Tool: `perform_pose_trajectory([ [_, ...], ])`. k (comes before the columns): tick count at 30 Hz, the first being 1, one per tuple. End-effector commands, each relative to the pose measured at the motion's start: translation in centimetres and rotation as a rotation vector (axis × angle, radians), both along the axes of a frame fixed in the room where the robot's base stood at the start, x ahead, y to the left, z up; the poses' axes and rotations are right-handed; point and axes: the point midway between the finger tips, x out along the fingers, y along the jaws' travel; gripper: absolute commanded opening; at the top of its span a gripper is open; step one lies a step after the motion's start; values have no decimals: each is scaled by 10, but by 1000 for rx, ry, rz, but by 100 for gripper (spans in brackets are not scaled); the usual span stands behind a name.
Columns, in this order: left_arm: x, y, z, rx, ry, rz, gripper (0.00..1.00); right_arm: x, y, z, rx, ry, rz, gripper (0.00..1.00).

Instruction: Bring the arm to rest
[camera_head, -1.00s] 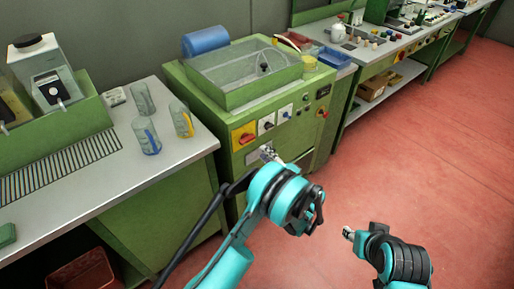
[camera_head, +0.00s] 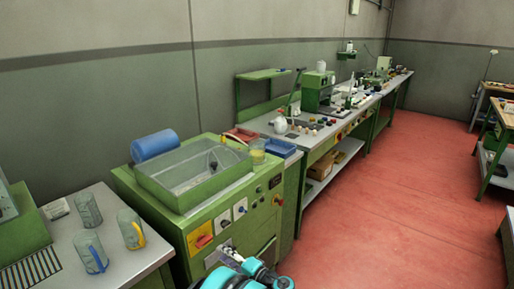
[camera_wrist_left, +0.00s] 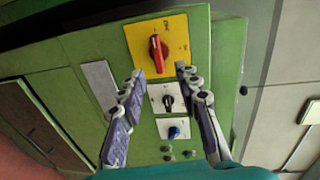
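My left arm (camera_head: 245,275) shows in turquoise and black at the bottom edge of the head view, in front of the green machine (camera_head: 205,215). Its gripper is small and partly hidden there, near the machine's front panel. In the left wrist view my left gripper (camera_wrist_left: 158,76) has its two fingers well apart, with nothing between them. Beyond the fingers is the panel with a red knob on a yellow plate (camera_wrist_left: 157,47), a black knob (camera_wrist_left: 168,102) and a blue knob (camera_wrist_left: 173,132). The right arm and gripper are outside both views.
A blue roll (camera_head: 155,145) lies beside the machine's clear-walled basin (camera_head: 192,178). Several clear cups with coloured handles (camera_head: 132,230) stand on the left bench. A long workbench (camera_head: 330,132) with small items runs along the wall. The red floor (camera_head: 400,200) at right is open.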

Motion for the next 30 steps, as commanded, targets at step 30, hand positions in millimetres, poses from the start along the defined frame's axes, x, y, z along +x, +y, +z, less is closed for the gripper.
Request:
perform_pose_trajectory([
  [30, -257, 73, 94, -1267, 69, 57, 33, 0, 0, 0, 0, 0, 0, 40],
])
